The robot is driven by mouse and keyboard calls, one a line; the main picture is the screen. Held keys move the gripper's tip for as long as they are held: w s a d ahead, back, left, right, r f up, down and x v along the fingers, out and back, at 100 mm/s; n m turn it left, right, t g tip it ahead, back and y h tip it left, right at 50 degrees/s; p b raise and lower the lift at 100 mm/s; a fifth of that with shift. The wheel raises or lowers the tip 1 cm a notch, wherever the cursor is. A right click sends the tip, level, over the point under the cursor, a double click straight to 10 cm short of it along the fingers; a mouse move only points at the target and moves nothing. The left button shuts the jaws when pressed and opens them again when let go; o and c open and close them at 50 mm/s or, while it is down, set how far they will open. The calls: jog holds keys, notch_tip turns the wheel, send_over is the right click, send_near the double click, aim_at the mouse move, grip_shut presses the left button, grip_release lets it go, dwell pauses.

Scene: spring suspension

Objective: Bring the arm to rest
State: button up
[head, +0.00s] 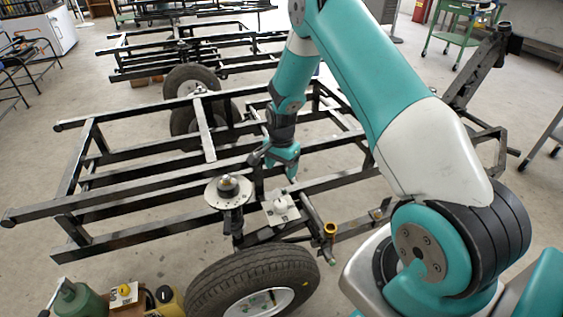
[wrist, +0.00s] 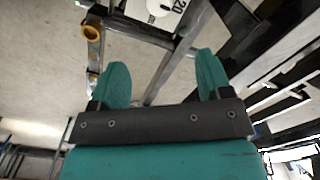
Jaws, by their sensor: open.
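My teal arm reaches over the black metal frame (head: 130,148) in the head view. My gripper (head: 276,168) hangs above the frame, behind the white block. In the wrist view my gripper (wrist: 164,80) shows two teal fingers well apart with nothing between them. A white block with a round knob (head: 281,209) sits on the frame beside the spring mount with its round plate (head: 229,190). The white block also shows at the top of the wrist view (wrist: 152,10), with "20" printed on it.
A wheel with a tyre (head: 252,281) stands at the front of the frame. A yellow ring (head: 330,230) is on a bar to the right, near my arm's base. Green and yellow containers (head: 78,300) stand at lower left. More frames and a green cart (head: 462,28) are behind.

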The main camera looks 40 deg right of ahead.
jog(key=shift+r, duration=0.4)
jog(key=s+a+r+n+y, duration=0.1)
jog(key=s+a+r+n, duration=0.35)
jog(key=a+r, duration=0.45)
jog(key=s+a+r+n+y, duration=0.1)
jog(key=s+a+r+n, duration=0.45)
jog(key=r, duration=0.55)
jog(key=s+a+r+n+y, duration=0.1)
jog(key=s+a+r+n, duration=0.4)
jog(key=s, duration=0.4)
jog(key=s+a+r+n+y, duration=0.1)
jog(key=s+a+r+n, duration=0.4)
jog(key=s, duration=0.3)
notch_tip(320, 180, up, 19)
jog(key=s+n+p, duration=0.1)
jog(key=p, duration=1.9)
jog(key=shift+n, duration=0.3)
